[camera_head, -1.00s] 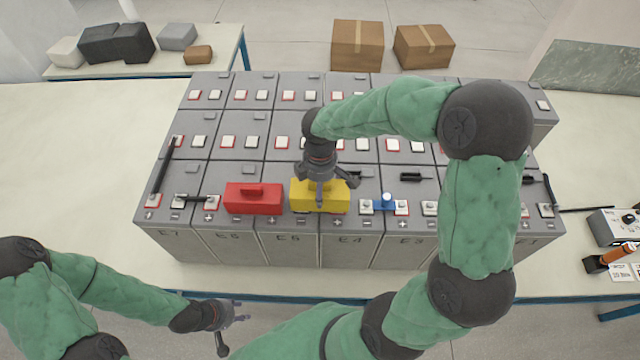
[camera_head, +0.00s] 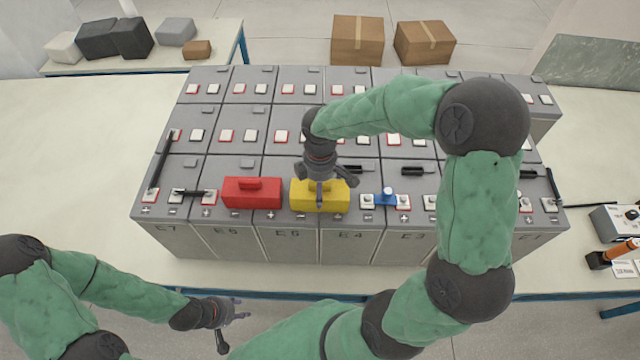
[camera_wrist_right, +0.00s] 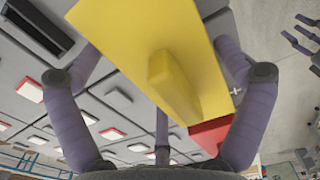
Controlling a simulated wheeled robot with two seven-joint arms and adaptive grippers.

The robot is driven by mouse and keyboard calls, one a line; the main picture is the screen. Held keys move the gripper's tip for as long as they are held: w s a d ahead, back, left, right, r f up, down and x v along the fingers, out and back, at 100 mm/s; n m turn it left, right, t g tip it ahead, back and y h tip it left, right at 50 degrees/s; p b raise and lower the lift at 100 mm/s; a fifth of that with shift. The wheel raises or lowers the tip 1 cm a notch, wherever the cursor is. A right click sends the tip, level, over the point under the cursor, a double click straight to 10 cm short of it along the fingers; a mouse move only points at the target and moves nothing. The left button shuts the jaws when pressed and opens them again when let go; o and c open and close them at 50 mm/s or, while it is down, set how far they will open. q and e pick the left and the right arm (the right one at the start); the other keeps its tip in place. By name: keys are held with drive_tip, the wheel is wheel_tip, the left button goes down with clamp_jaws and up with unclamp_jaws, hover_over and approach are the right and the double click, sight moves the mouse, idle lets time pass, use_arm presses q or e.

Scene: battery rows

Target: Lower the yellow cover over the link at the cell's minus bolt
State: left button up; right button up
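The yellow cover (camera_head: 335,199), a block with a raised grip ridge, is at the front row of cells, across the joint between the cells marked E5 and E4. My right gripper (camera_head: 320,188) is directly above it with fingers around it. My left gripper (camera_head: 228,312) is open and empty, low in front of the bench.
A red cover (camera_head: 252,195) sits directly left of the yellow one. A blue piece (camera_head: 385,197) bridges terminals to the right. Black bars (camera_head: 160,170) and other links lie across cells. Bare bench (camera_head: 80,150) lies left; an instrument (camera_head: 612,225) stands right.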

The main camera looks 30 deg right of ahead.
wheel_tip(320, 180, up, 12)
idle(0.7)
